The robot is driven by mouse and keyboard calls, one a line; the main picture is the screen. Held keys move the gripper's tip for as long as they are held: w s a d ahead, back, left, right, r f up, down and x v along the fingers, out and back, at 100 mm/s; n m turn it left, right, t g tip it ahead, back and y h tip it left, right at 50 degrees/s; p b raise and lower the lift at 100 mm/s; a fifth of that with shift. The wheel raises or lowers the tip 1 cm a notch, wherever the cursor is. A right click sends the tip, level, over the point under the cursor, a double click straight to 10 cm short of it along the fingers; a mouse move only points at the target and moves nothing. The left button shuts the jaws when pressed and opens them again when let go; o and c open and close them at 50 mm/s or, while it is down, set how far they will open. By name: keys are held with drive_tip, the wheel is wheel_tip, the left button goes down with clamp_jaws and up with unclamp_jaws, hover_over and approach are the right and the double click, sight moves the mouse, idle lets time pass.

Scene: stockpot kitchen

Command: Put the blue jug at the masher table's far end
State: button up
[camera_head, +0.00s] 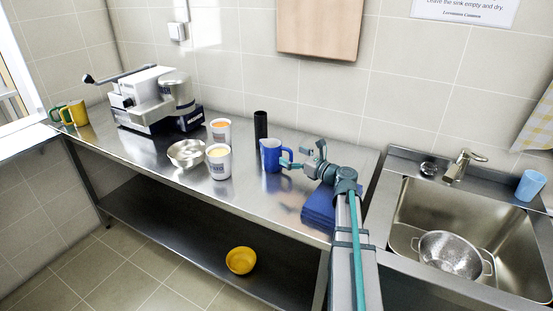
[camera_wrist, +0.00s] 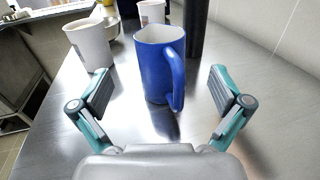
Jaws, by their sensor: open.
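The blue jug (camera_head: 271,155) stands upright on the steel table (camera_head: 245,200), toward its right part. In the wrist view the blue jug (camera_wrist: 158,68) is straight ahead, centred between the fingers, with its handle toward me on the right. My gripper (camera_head: 301,159) is just to the right of the jug, low over the table. In the wrist view my gripper (camera_wrist: 160,95) is open and empty, its fingers apart on either side of the jug's near side and not visibly touching it. At the table's left end stand a green mug (camera_head: 57,115) and a yellow mug (camera_head: 76,113).
A black cylinder (camera_head: 260,130) stands close behind the jug. Two white tubs (camera_head: 218,163) and a metal bowl (camera_head: 186,153) are left of it. A grey machine (camera_head: 152,98) stands farther left. Folded blue cloth (camera_head: 319,206) lies at the right. A sink (camera_head: 480,225) adjoins.

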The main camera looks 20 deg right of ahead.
sight(279, 151)
drive_tip(key=shift+f, duration=0.65)
drive_tip(key=shift+p+x, duration=0.6)
drive_tip(key=shift+x, duration=3.15)
drive_tip(key=c, duration=1.3)
drive_tip(key=shift+r, duration=0.1)
drive_tip(key=c, duration=0.3)
drive_tip(key=shift+c, duration=0.2)
